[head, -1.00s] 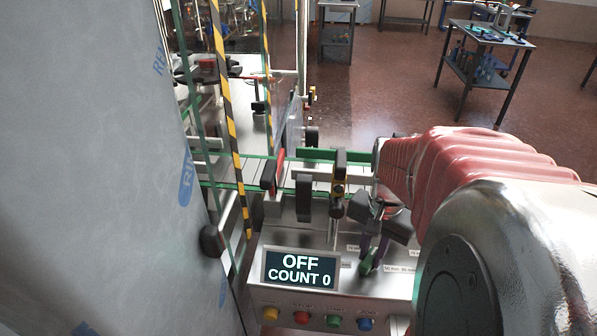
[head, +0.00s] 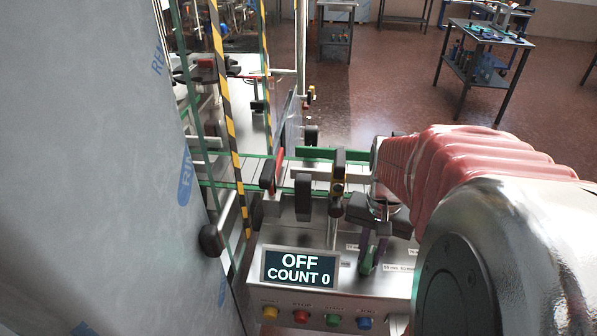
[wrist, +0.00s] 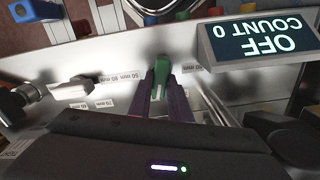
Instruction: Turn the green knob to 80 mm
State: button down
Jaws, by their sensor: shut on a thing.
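The green knob (head: 366,262) sits on the sloping metal panel to the right of the display. It also shows in the wrist view (wrist: 161,76), between the tips of my two dark purple fingers. My gripper (head: 373,252) is shut on the knob from above. Small printed mm labels (wrist: 125,78) lie on the panel around the knob; they are upside down in the wrist view. The exact value at which the knob points cannot be read with certainty. The display (head: 300,269) reads OFF and COUNT 0.
Yellow, red, green and blue buttons (head: 333,321) line the panel's front below the display. A conveyor with green rails (head: 325,155) and a black roller (head: 303,197) stands behind. A large film-wrapped block (head: 95,170) fills the left side.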

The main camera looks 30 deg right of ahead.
aim_at(369, 253)
jog(key=shift+w+n, duration=0.15)
jog(key=shift+n, duration=1.65)
jog(key=c, duration=1.6)
grip_release()
jog(key=shift+c, duration=0.2)
jog(key=shift+r, duration=0.1)
notch_tip(369, 253, up, 14)
jog(key=shift+f, duration=0.2)
jog(key=shift+a, duration=0.1)
